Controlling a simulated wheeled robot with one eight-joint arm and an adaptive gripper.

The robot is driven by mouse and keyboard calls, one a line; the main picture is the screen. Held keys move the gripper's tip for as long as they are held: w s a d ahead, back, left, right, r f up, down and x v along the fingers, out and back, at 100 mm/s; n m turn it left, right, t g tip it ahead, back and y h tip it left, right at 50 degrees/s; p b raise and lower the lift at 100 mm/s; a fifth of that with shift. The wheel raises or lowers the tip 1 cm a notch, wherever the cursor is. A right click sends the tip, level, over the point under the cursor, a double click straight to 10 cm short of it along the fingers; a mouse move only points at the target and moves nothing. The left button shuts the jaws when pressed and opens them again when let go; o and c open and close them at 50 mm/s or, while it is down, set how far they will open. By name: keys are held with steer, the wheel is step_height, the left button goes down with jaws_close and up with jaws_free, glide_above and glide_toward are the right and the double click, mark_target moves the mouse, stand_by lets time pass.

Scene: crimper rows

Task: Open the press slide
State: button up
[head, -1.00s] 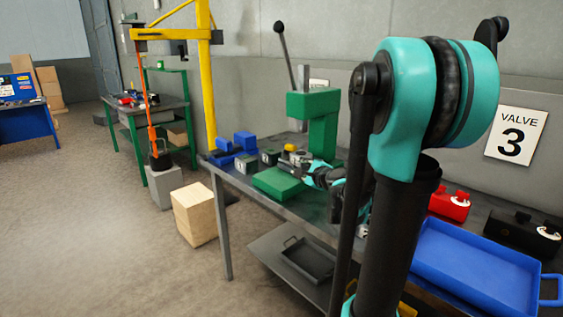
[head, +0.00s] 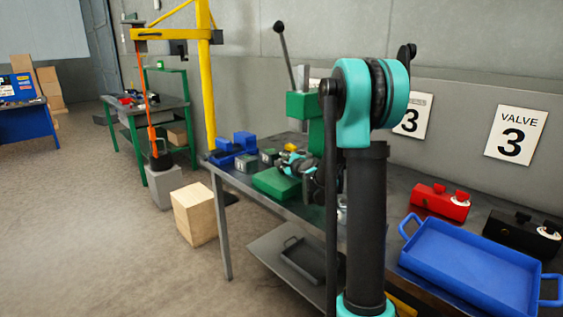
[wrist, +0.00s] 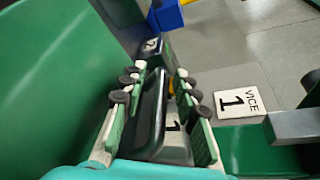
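The green press (head: 304,106) stands on the workbench, with a lever tipped by a black knob at its top. My arm hides much of its right side and lower part. My gripper (head: 290,166) is low at the press, above a flat green block. In the wrist view my gripper (wrist: 160,85) has its two fingers apart, one on each side of a long dark bar-like part (wrist: 150,112). The bar lies closer to the left finger; a gap shows on the right. Whether a finger touches it I cannot tell. A large green surface fills the left of that view.
The flat green block (head: 277,183) and blue blocks (head: 236,148) are near the gripper. A blue tray (head: 475,268), a red box (head: 440,202) and a black box (head: 523,236) lie to the right.

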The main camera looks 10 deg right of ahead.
steer(key=shift+w+a, duration=0.1)
steer(key=shift+w, duration=0.25)
jaws_close()
stand_by(0.4)
